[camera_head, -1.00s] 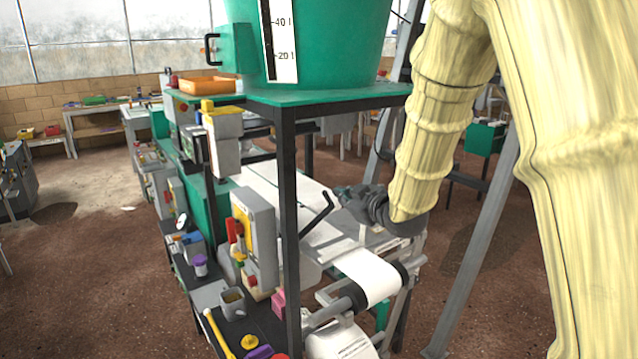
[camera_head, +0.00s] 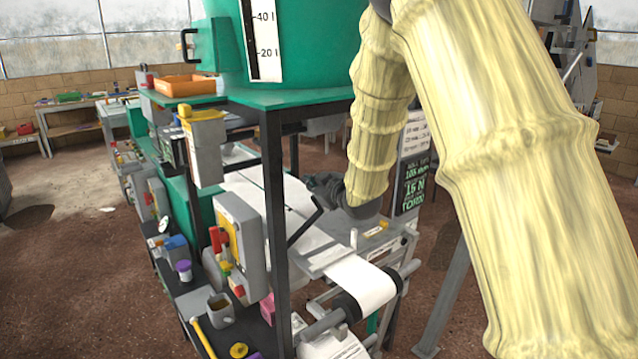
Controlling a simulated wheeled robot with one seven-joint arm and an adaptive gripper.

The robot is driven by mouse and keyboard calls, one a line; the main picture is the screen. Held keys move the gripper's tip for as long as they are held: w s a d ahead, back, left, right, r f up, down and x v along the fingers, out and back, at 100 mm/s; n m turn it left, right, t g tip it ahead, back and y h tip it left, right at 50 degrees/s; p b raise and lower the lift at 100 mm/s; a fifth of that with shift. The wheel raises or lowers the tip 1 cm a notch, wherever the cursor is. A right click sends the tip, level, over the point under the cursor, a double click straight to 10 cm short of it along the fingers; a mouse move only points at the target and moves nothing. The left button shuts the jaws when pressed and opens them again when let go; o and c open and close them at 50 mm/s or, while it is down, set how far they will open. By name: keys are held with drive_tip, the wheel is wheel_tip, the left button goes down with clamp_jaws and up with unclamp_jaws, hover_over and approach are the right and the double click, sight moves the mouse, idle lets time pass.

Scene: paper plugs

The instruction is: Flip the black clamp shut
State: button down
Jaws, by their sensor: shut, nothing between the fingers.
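The black clamp shows as a thin, bent black lever (camera_head: 305,226) over the white paper web on the machine. It slants up to the right from behind the dark frame post, raised off the paper. My dark grey gripper (camera_head: 318,186) is shut and empty. Its fingertips are at the lever's upper end; I cannot tell whether they touch it. My sleeved wrist hides part of the area behind and right of the gripper.
A dark upright post (camera_head: 275,230) stands just left of the lever, under the green shelf (camera_head: 300,97) bearing a large green tank (camera_head: 310,40). A grey control box (camera_head: 243,245) is left of the post. A paper roller (camera_head: 365,290) lies in front.

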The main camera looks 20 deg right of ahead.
drive_tip(key=shift+w+d+f+p, duration=0.3)
drive_tip(key=shift+w+f, duration=0.2)
drive_tip(key=shift+f, duration=0.15)
drive_tip(key=shift+w+d+f+p, duration=0.15)
drive_tip(key=shift+w+f+p, duration=0.25)
drive_tip(key=shift+f, duration=0.3)
drive_tip(key=shift+w+d+f+p, duration=0.2)
drive_tip(key=shift+w+d+f, duration=0.05)
drive_tip(key=shift+w+f, duration=0.35)
drive_tip(key=shift+f, duration=0.1)
